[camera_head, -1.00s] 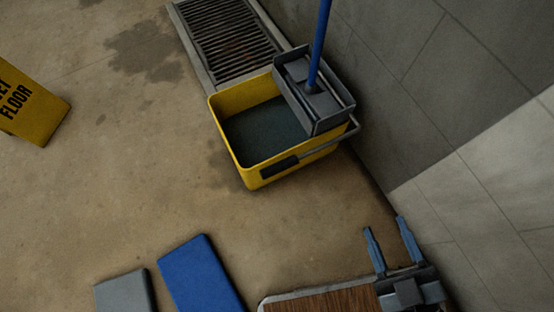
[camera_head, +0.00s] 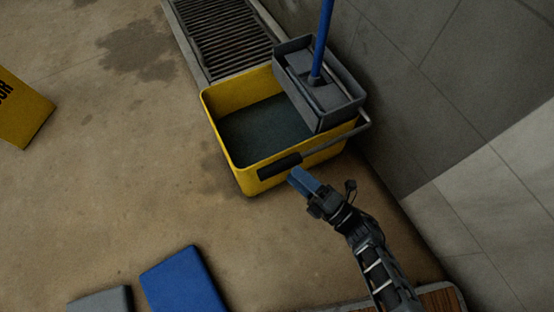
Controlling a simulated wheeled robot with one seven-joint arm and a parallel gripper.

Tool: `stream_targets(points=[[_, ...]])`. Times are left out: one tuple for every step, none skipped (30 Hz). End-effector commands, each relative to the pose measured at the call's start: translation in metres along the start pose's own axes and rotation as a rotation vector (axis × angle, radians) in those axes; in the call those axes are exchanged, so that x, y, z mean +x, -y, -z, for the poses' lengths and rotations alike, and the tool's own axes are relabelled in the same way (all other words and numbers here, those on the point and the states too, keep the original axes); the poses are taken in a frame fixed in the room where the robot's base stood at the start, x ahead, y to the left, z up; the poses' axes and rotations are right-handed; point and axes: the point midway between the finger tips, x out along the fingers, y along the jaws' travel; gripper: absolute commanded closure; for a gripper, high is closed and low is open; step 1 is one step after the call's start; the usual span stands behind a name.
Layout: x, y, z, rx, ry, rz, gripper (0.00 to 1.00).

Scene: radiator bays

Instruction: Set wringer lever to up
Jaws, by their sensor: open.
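A yellow mop bucket (camera_head: 222,141) holds dark water and carries a grey wringer (camera_head: 338,110) at its back right. The wringer lever (camera_head: 333,139) is a thin grey bar that runs from the wringer's right side down and left. It ends in a thick black grip (camera_head: 279,166) low in front of the bucket's near wall. My gripper (camera_head: 299,177) is just right of and below this grip, with blue fingers pointing up-left toward it. The fingers overlap in this view, so the gap between them is hidden. They do not appear closed around the grip.
A blue mop handle (camera_head: 323,40) rises from the wringer. A floor drain grate (camera_head: 225,38) lies behind the bucket, and a grey wall (camera_head: 440,95) stands close on the right. A blue pad (camera_head: 184,285), a grey pad (camera_head: 100,301) and a yellow sign (camera_head: 22,112) lie left.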

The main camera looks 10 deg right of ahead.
Motion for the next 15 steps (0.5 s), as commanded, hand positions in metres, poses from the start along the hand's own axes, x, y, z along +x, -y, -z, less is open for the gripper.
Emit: stream_targets(points=[[0.004,0.001,0.0,-0.003,-0.003,-0.001,0.41],[0.007,0.001,0.0,-0.003,-0.003,-0.002,0.41],[0.011,0.0,0.0,-0.003,-0.004,-0.003,0.41],[0.015,0.0,0.0,-0.003,-0.004,-0.003,0.41],[0.019,0.001,0.0,-0.002,-0.004,-0.002,0.41],[0.025,0.001,0.0,-0.002,-0.004,-0.002,0.41],[0.03,0.001,0.0,-0.002,-0.004,-0.002,0.41],[0.035,0.001,0.0,-0.002,-0.004,-0.002,0.41],[0.042,0.001,0.0,-0.002,-0.003,-0.003,0.41],[0.046,0.001,0.0,-0.001,-0.003,-0.002,0.41],[0.051,0.001,0.001,-0.001,-0.004,-0.002,0.41],[0.056,0.001,0.001,-0.001,-0.004,-0.001,0.41],[0.059,0.001,0.0,-0.001,-0.002,-0.001,0.41],[0.063,0.001,0.0,-0.001,-0.002,-0.002,0.41],[0.067,0.001,0.0,0.0,-0.002,-0.002,0.41]])
